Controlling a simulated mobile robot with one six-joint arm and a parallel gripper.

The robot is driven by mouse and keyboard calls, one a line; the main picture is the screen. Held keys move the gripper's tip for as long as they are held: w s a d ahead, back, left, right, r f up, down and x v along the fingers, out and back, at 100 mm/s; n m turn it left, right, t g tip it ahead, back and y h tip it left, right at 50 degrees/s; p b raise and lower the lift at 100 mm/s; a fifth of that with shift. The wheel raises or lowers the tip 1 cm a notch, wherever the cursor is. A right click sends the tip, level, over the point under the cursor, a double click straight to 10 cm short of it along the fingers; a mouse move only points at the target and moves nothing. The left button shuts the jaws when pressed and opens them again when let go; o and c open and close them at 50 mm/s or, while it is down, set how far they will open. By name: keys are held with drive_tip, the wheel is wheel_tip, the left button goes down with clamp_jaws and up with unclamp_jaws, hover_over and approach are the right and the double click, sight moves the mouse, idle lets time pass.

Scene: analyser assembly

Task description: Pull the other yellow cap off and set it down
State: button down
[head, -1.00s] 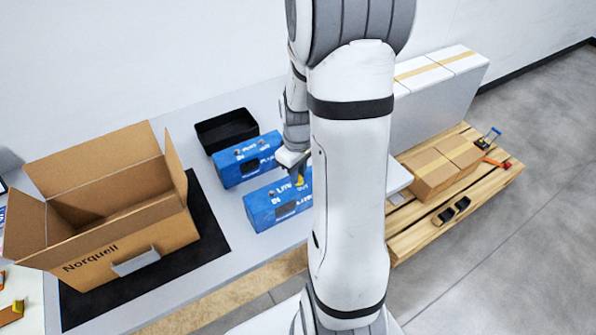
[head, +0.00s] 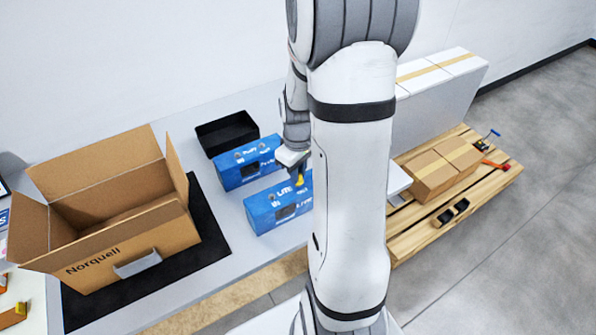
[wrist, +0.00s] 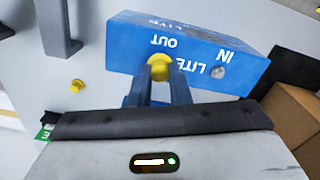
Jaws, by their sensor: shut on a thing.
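The near blue analyser unit (head: 268,217) stands on the grey table; it also fills the upper middle of the wrist view (wrist: 125,48), with "OUT" and "IN" lettering. My gripper (wrist: 159,76) is shut on a yellow cap (wrist: 159,66) in front of the OUT marking. I cannot tell whether the cap is still seated on its port. The IN port (wrist: 218,72) shows bare metal. Another yellow cap (wrist: 77,86) lies loose on the table. In the head view my gripper (head: 298,177) is at the unit's upper edge, partly beside my arm.
A second blue unit (head: 228,178) stands just behind, with a black tray (head: 205,135) beyond it. An open cardboard box (head: 140,252) sits on a black mat (head: 205,260) at left. A pallet (head: 480,190) with cartons is at right. Bare table lies between mat and units.

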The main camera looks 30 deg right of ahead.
drive_tip(key=shift+r+p, duration=2)
drive_tip(key=shift+r, duration=1.1)
drive_tip(key=shift+w, duration=0.1)
